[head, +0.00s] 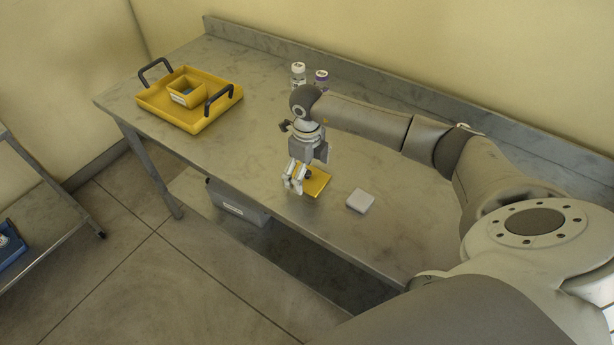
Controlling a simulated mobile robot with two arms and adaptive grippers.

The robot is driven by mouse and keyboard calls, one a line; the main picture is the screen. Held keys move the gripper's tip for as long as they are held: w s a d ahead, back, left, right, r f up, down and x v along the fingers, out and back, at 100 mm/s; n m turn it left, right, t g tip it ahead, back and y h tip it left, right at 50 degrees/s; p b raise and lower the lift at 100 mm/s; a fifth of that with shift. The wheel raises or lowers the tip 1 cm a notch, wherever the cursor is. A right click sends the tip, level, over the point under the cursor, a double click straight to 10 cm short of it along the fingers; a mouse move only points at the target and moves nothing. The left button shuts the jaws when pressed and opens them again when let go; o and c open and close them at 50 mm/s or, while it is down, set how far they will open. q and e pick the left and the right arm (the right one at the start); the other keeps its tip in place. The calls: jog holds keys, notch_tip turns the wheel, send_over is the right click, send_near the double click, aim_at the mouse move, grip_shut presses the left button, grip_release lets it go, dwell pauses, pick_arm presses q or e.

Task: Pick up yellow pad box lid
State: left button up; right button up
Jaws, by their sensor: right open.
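The yellow pad box lid (318,184) lies flat on the metal table near its front edge. It has a dark knob on top, partly hidden by my right gripper. My right gripper (293,186) is open and points down at the left part of the lid, with its fingers close to the knob. Whether the fingers touch the lid or the knob cannot be told. A yellow box (187,92) without a lid sits in the yellow tray (216,113) at the table's left end. My left gripper is not in view.
A small pale block (360,200) lies right of the lid. Two white bottles (298,74) stand behind my right arm, partly hidden. A grey bin (238,205) is under the metal table (250,150). The table between tray and lid is clear.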

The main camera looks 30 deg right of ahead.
jog(key=shift+s, duration=0.15)
jog(key=c, duration=2)
jog(key=shift+s+f, duration=0.1)
jog(key=shift+c, duration=0.2)
